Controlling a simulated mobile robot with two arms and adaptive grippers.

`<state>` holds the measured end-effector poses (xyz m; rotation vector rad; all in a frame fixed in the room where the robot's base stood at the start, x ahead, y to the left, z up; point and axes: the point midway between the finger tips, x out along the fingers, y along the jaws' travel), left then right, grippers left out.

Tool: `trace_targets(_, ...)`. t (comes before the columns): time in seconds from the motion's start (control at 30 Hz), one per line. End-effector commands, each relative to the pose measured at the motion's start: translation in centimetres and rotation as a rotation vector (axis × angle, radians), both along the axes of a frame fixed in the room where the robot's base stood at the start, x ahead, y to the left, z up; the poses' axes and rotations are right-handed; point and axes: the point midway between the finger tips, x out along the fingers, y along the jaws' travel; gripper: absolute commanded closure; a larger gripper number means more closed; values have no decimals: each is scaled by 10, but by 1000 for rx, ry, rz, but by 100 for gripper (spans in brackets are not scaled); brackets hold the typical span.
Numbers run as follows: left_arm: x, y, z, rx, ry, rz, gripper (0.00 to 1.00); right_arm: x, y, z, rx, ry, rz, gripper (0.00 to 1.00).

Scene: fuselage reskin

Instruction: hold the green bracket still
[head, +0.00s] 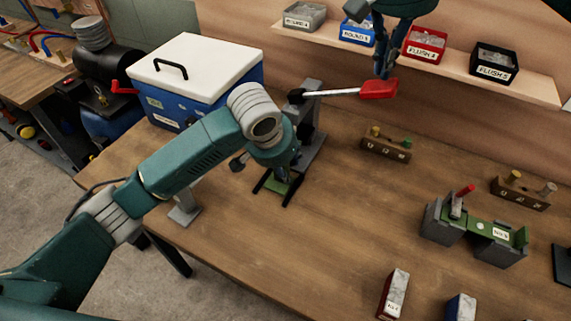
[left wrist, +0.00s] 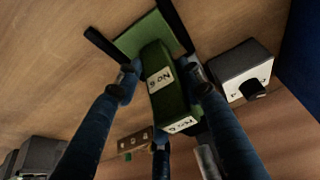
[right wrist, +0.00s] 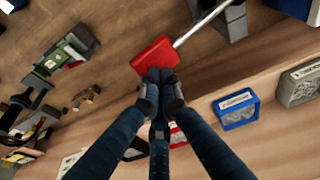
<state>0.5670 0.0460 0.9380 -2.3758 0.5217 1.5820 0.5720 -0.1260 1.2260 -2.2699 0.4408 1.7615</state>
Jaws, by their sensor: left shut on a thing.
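In the head view my left gripper (head: 282,174) points down at the table beside the grey lever press (head: 313,125). In the left wrist view the left gripper (left wrist: 162,76) is shut on a green bracket (left wrist: 158,58) labelled No 6, with a finger on each side. The bracket's green flange (head: 276,186) shows between two black bars, partly hidden by the gripper. The press lever ends in a red handle (head: 379,89). My right gripper (head: 383,72) is at this handle, its fingertips together against the handle's edge in the right wrist view (right wrist: 161,88).
Another green bracket (head: 482,231) sits in a grey fixture at the right. A blue cooler (head: 207,85) stands behind my left arm. Small wooden blocks (head: 386,147) and labelled bins on a shelf (head: 455,72) are at the back.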

Motion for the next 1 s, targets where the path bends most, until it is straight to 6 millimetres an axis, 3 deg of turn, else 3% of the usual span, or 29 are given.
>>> trace_targets(0.03,-6,0,-7,3,20,-2,100,0,0,-1,0,0,0,100)
trace_targets(1.0,-6,0,-7,3,20,-2,100,0,0,-59,-1,1,1,100)
